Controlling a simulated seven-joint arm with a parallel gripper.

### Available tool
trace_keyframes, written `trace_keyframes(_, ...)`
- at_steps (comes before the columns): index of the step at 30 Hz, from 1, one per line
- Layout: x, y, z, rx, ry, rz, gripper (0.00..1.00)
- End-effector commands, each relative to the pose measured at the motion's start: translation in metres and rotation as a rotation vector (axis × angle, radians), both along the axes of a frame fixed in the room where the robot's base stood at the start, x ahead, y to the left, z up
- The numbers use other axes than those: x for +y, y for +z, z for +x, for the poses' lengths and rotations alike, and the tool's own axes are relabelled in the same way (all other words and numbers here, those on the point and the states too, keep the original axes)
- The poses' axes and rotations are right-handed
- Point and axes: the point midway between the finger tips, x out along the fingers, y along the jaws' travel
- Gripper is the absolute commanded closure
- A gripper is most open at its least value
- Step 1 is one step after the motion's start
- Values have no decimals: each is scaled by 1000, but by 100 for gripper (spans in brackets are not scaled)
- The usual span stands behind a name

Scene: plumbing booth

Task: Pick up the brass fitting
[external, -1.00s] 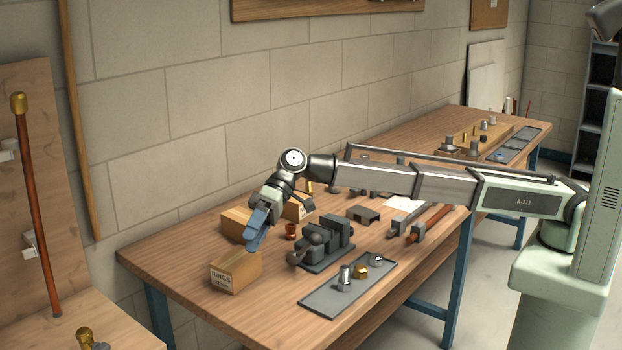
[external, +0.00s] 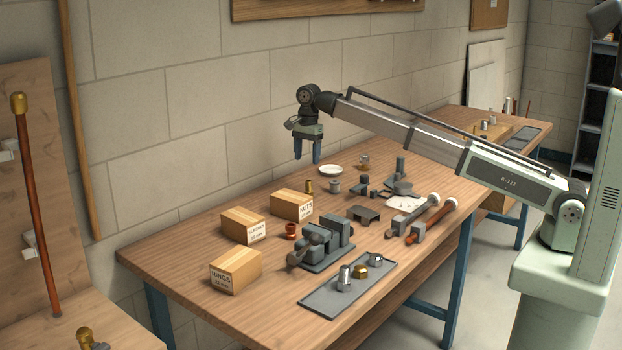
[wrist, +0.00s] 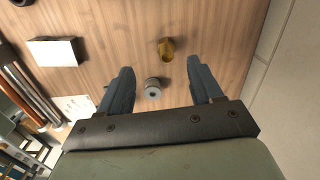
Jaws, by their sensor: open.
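A small upright brass fitting (external: 309,187) stands on the wooden bench, behind the box marked NUTS. It also shows in the wrist view (wrist: 166,50), just beyond and between my fingertips. A grey cylindrical fitting (external: 335,186) stands close beside it; in the wrist view (wrist: 153,88) it lies between my fingers, nearer the palm. My gripper (external: 307,158) points down, open and empty, held above the bench near these two fittings; its blue-grey fingers frame the wrist view (wrist: 160,68). Another brass piece (external: 361,272) sits on the grey tray.
Cardboard boxes (external: 235,270) and a grey vise (external: 327,243) stand toward the left and front. The tray (external: 322,301) holds metal fittings near the front edge. The wall runs behind the bench.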

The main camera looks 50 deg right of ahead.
Motion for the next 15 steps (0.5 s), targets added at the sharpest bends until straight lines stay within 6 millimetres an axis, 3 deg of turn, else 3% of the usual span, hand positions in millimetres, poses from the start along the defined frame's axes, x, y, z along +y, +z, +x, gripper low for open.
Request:
trace_keyframes(4, -22, 1, 2, 14, -82, -30, 35)
trace_keyframes(8, -24, -5, 2, 16, -92, -34, 35)
trace_keyframes(15, -23, -39, 2, 17, -89, -32, 35)
